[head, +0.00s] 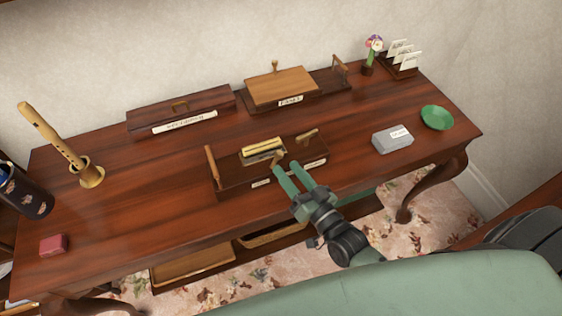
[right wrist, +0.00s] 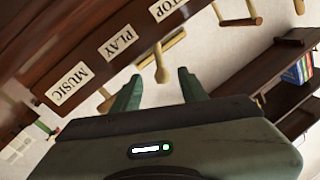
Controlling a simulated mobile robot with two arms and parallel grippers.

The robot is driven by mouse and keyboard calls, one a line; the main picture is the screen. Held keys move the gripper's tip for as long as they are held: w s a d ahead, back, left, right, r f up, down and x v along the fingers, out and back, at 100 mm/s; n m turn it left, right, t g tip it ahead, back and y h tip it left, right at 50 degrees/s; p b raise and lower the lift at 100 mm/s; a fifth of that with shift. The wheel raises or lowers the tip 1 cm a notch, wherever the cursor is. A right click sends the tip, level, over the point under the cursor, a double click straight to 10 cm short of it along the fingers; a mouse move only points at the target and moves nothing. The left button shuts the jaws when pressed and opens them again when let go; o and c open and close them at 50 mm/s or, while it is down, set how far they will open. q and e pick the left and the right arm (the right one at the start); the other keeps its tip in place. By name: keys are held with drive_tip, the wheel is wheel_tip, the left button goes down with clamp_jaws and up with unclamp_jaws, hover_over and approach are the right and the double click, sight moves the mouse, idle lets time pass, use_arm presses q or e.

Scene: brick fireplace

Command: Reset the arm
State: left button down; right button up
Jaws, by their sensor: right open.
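My right gripper (head: 287,167) comes in from the lower right in the head view, its two green fingers apart at the front edge of a dark wooden panel (head: 232,181) on the desk. In the right wrist view the open fingers (right wrist: 160,84) point at a panel with MUSIC, PLAY and STOP labels. A small wooden lever (right wrist: 161,69) at the PLAY label shows between and beyond the fingertips. I cannot tell whether a finger touches it. Nothing is held. My left gripper is not in view.
The desk (head: 150,215) also holds a recorder (head: 50,135) in a brass stand, a red box (head: 53,245), a grey box (head: 392,140), a green dish (head: 437,117), a lidded box (head: 280,87) and a flower pot (head: 372,55). The desk's left half is mostly clear.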

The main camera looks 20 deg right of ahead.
drive_tip(key=shift+v, duration=1.15)
